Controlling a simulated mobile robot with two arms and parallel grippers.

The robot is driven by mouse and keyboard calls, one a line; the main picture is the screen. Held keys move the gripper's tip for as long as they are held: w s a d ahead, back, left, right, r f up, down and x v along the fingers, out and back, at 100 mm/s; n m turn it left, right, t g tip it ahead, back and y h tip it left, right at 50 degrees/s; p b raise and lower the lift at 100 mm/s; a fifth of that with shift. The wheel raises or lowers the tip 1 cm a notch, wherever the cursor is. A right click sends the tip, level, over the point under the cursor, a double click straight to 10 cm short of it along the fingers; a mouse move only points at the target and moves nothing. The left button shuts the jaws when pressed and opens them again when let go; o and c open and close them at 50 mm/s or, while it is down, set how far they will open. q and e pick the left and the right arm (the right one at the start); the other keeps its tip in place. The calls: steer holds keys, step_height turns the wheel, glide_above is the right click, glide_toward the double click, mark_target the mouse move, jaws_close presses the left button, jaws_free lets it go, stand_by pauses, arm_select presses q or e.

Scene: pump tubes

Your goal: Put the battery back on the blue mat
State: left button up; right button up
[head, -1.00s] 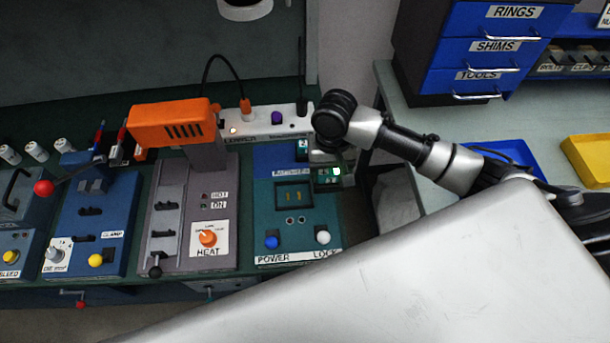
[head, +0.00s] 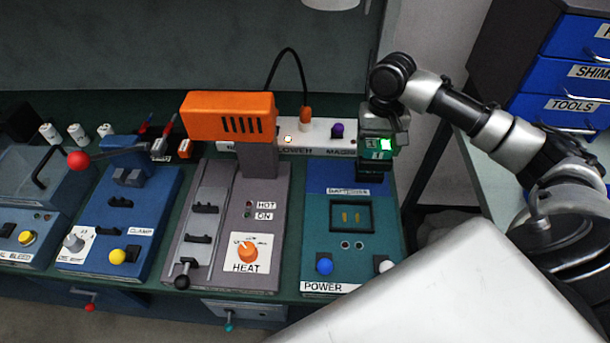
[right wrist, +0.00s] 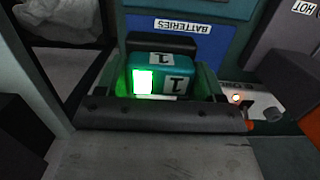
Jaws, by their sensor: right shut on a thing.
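The battery (head: 376,150) is a teal block with a green lit patch. My right gripper (head: 379,133) is shut on it, at the back right of the green station in the head view. In the right wrist view the battery (right wrist: 170,62) shows a "1" label between the fingers (right wrist: 166,84). The blue mat (head: 328,179), labelled BATTERIES, is at the station's back edge. The mat (right wrist: 192,42) lies beyond the battery in the right wrist view. I cannot tell whether the battery touches it. My left gripper is out of view.
A grey HEAT unit (head: 265,235) with an orange head (head: 228,117) stands on the left. A white power strip (head: 312,133) lies behind.

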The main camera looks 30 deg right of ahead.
steer(key=w+a+f, duration=0.2)
steer(key=w, duration=0.1)
steer(key=w+a+f, duration=0.2)
steer(key=w, duration=0.1)
steer(key=w+a+f, duration=0.2)
steer(key=w, duration=0.1)
steer(key=shift+w+f+p, duration=0.3)
steer(key=shift+f+p, duration=0.1)
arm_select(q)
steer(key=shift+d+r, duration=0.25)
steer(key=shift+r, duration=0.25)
arm_select(e)
steer(key=shift+f, duration=2)
steer(key=o, duration=1.2)
steer(key=shift+f, duration=0.1)
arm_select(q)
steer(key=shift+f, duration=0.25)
arm_select(e)
steer(key=r, duration=0.8)
steer(key=w+r, duration=0.1)
steer(key=r, duration=0.3)
steer(key=shift+w+d+r, duration=0.1)
steer(key=shift+d, duration=0.3)
